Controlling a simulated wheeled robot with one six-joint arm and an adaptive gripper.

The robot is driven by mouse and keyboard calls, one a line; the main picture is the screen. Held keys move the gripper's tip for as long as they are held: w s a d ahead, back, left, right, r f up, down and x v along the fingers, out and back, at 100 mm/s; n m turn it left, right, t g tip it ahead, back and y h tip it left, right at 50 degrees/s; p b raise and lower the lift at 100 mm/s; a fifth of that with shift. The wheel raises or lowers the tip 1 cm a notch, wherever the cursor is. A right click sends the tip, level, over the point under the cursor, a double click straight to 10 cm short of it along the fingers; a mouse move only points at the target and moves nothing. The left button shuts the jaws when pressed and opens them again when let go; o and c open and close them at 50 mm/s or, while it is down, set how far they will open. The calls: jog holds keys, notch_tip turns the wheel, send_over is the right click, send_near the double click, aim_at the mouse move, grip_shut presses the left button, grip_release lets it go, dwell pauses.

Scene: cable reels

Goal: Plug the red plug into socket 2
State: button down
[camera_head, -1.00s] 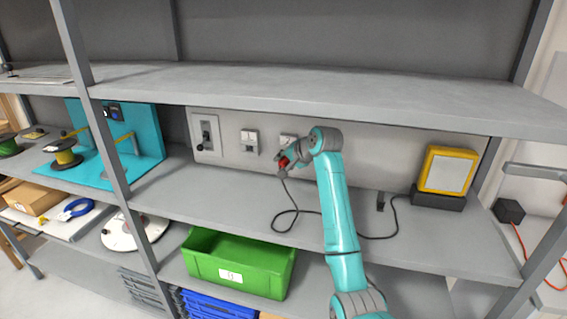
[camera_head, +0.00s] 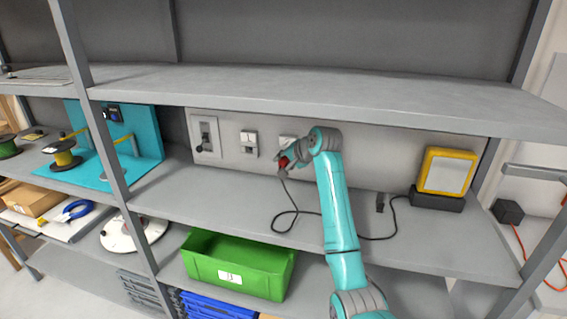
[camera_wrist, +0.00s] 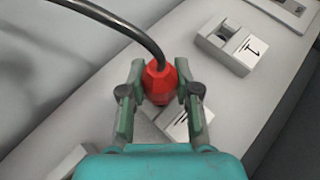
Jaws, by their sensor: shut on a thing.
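The red plug (camera_wrist: 160,84) is held between the two fingers of my gripper (camera_wrist: 160,95), with its black cable running up and left in the wrist view. In the head view the red plug (camera_head: 283,162) is at my gripper (camera_head: 288,158), in front of the back panel. A white socket box (camera_wrist: 178,124), partly hidden by the plug and a finger, lies just beyond the plug; it also shows in the head view (camera_head: 287,140). I cannot tell whether the plug touches it. Another socket box, marked 1 (camera_head: 249,144), is to its left and shows in the wrist view (camera_wrist: 228,46).
A lever switch (camera_head: 206,135) is left on the panel (camera_head: 226,150). The cable (camera_head: 290,212) loops over the shelf to a clip (camera_head: 380,203). A yellow-framed lamp (camera_head: 447,170) stands right. A green bin (camera_head: 238,268) is below. The shelf (camera_head: 215,190) left of my arm is clear.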

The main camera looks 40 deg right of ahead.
jog(key=shift+w+d, duration=0.6)
jog(key=shift+d, duration=0.15)
dwell(1.7)
jog(key=shift+c, duration=1.3)
grip_release()
jog(key=shift+a+f+v, duration=0.1)
jog(key=shift+a+v, duration=0.15)
jog(key=shift+v, duration=0.9)
jog(key=shift+a+f+v, duration=0.1)
jog(key=shift+a+v, duration=0.15)
jog(key=shift+v, duration=0.95)
jog(key=shift+a+f+v, duration=0.1)
jog(key=shift+a+v, duration=0.15)
jog(key=shift+v, duration=0.9)
jog(key=shift+s, duration=0.2)
jog(key=shift+s, duration=0.1)
